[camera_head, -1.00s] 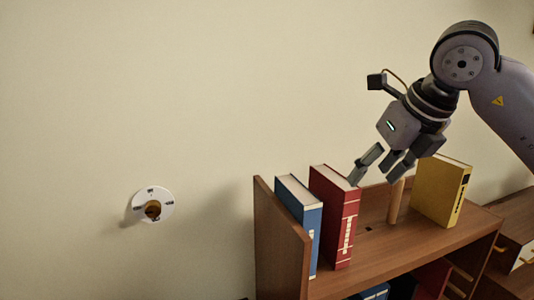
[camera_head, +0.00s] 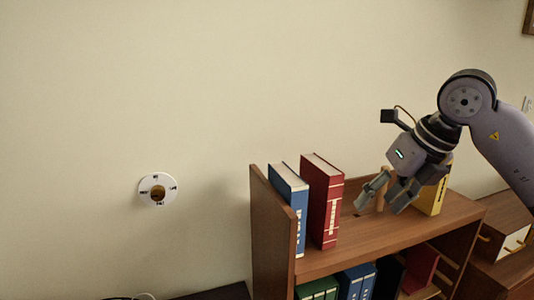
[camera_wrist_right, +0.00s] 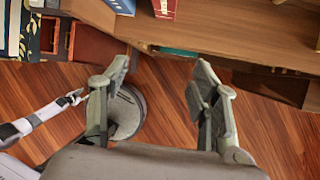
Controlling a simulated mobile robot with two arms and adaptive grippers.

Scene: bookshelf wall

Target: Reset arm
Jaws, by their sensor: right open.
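My right gripper (camera_head: 385,196) is open and empty. In the head view it hangs in front of the top shelf of the bookcase, right of the red book (camera_head: 322,200) and apart from it. It partly hides a wooden peg (camera_head: 381,203) and the yellow book (camera_head: 438,196) behind it.
A blue book (camera_head: 288,205) stands beside the red book on the wooden bookcase (camera_head: 272,240). More books fill the lower shelf. A round white dial (camera_head: 158,178) is on the wall at left. A drawer cabinet (camera_head: 505,238) stands at right. The wall area between is clear.

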